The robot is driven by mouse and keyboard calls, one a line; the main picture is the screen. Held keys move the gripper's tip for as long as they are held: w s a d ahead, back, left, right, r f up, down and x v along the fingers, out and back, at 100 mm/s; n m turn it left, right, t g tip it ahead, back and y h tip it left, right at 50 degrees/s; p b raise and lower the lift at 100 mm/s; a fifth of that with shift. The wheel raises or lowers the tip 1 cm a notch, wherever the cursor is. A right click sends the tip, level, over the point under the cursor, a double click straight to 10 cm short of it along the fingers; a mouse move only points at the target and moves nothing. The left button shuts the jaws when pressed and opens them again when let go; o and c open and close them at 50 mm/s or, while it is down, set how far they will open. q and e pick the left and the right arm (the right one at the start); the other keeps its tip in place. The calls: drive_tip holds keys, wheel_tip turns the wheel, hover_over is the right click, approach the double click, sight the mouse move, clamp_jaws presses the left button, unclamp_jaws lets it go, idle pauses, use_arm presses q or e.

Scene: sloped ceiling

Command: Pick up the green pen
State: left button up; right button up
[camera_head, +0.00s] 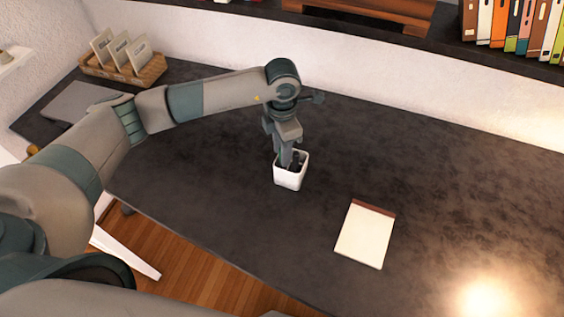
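My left gripper (291,158) points down into a small white square cup (289,179) on the dark desk. Its fingertips are at or inside the cup's opening. Dark shapes show inside the cup between or beside the fingers, too small to tell apart. I cannot make out a green pen; it may be hidden in the cup behind the gripper. Whether the fingers are open or shut does not show. My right gripper is not in view.
A notepad (365,236) with a brown top edge lies right of the cup on the dark desk (440,190). Books (510,25) stand on a shelf behind. The desk's right side is clear.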

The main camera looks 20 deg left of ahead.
use_arm(q)
clamp_jaws()
drive_tip(key=shift+r, duration=0.15)
drive_tip(key=shift+r+b, duration=0.4)
drive_tip(key=shift+r, duration=0.05)
wheel_tip(320, 180, up, 8)
drive_tip(key=b, duration=0.3)
drive_tip(key=shift+f, duration=0.25)
drive_tip(key=shift+r, duration=0.7)
drive_tip(key=shift+s, duration=0.1)
